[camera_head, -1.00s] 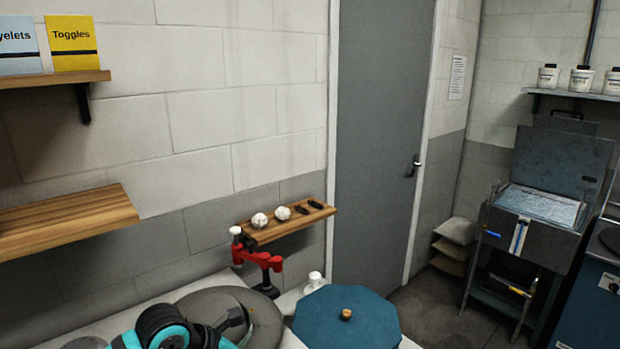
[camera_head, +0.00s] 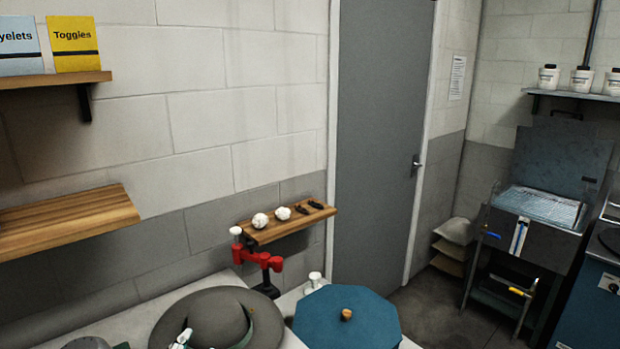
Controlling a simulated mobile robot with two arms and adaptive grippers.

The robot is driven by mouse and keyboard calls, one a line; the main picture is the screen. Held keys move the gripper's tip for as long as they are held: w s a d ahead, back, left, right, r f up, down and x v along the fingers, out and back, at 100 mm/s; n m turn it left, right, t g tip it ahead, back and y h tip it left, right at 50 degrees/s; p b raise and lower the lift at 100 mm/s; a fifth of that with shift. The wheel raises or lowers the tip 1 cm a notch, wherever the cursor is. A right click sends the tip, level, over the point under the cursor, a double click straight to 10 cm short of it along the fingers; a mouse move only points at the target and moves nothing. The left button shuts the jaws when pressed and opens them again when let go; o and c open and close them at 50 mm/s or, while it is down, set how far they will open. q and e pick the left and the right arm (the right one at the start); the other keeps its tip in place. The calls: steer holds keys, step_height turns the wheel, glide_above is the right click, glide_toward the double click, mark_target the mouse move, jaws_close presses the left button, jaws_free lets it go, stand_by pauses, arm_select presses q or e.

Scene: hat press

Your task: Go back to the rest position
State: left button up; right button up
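A grey-brown felt hat (camera_head: 218,316) with a round crown and wide brim sits on the pale worktop at the bottom of the head view. A small dark and teal sliver at the bottom edge left of the hat is too small to identify.
A blue octagonal lid (camera_head: 347,318) with a wooden knob lies right of the hat. Behind stand a red clamp-like tool (camera_head: 258,258) and a small wooden shelf (camera_head: 290,224) with white balls and dark pieces.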

arm_select(q)
steer(key=s+a+f+n+g+y, duration=0.1)
steer(key=s+f+n+g, duration=0.1)
steer(key=s+f+g, duration=0.4)
steer(key=s+a+f+n+g, duration=0.2)
steer(key=s+f+n, duration=0.15)
steer(key=f, duration=0.45)
steer(key=s+d+f+g+h, duration=0.1)
steer(key=s+f+g, duration=0.2)
steer(key=s, duration=0.4)
steer(key=s+d+f+g+h, duration=0.1)
steer(key=s+f+g, duration=0.2)
steer(key=s, duration=0.4)
step_height(320, 180, down, 32)
steer(key=s+r+g+b, duration=0.1)
steer(key=g+b, duration=0.1)
steer(key=b, duration=0.4)
steer(key=s+a+f+b, duration=0.1)
steer(key=s+f+b, duration=0.1)
steer(key=s+f, duration=0.6)
steer(key=s+a+f+b, duration=0.1)
steer(key=s+f+b, duration=0.1)
steer(key=s+f, duration=0.7)
step_height(320, 180, down, 4)
steer(key=shift+a+f+g, duration=0.25)
steer(key=shift+g, duration=0.15)
